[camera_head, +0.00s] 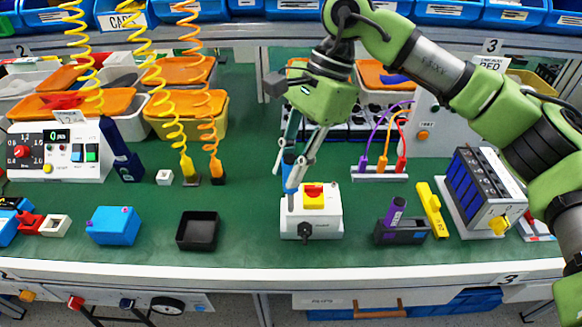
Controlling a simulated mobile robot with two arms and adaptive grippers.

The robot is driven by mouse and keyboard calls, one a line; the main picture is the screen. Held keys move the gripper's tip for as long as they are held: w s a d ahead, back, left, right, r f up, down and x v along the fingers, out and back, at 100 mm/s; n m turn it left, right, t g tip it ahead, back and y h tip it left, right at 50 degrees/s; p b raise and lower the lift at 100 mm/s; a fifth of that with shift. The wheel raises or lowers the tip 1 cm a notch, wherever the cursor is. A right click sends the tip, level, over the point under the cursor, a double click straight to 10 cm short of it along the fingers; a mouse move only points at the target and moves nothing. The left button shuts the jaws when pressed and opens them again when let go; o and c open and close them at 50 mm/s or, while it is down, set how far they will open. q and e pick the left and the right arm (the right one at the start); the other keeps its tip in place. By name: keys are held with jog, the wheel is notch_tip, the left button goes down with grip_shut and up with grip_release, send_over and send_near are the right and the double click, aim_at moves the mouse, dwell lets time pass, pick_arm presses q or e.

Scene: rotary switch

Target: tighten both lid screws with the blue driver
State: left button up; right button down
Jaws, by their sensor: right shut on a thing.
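The blue driver (289,161) is held in my right gripper (290,174), which is shut on it. The driver points downward, its lower end at the left part of the white switch box (326,220). I cannot tell whether the tip touches the lid or a screw. The lid screws are too small to make out. My right arm reaches in from the upper right. My left gripper is out of view.
A purple driver (395,212) stands in a black holder (402,235) to the right, near a yellow tool (432,208). A black tray (198,231) and a blue box (113,226) lie left. Coiled yellow and orange cables (205,110) hang there. Green bench (255,235) between is clear.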

jog(key=shift+f+m+t+b, duration=0.2)
jog(key=shift+m+b, duration=0.2)
jog(key=shift+m, duration=0.15)
jog(key=shift+f+m+t+b, duration=0.2)
jog(key=shift+m+b, duration=0.2)
jog(key=shift+m, duration=0.15)
jog(key=m+t+b, duration=0.1)
jog(key=m+b, duration=0.1)
jog(key=m, duration=0.1)
jog(key=shift+y, duration=0.4)
jog(key=shift+r+m+b, duration=0.1)
jog(key=shift+m+b, duration=0.3)
jog(key=shift+b, duration=0.1)
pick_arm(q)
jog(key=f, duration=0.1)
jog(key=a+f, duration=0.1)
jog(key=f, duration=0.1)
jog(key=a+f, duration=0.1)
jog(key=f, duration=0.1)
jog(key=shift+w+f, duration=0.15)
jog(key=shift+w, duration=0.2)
pick_arm(e)
jog(key=shift+d+r+m+t, duration=0.1)
jog(key=shift+r+m+t, duration=0.1)
jog(key=shift+m+t, duration=0.25)
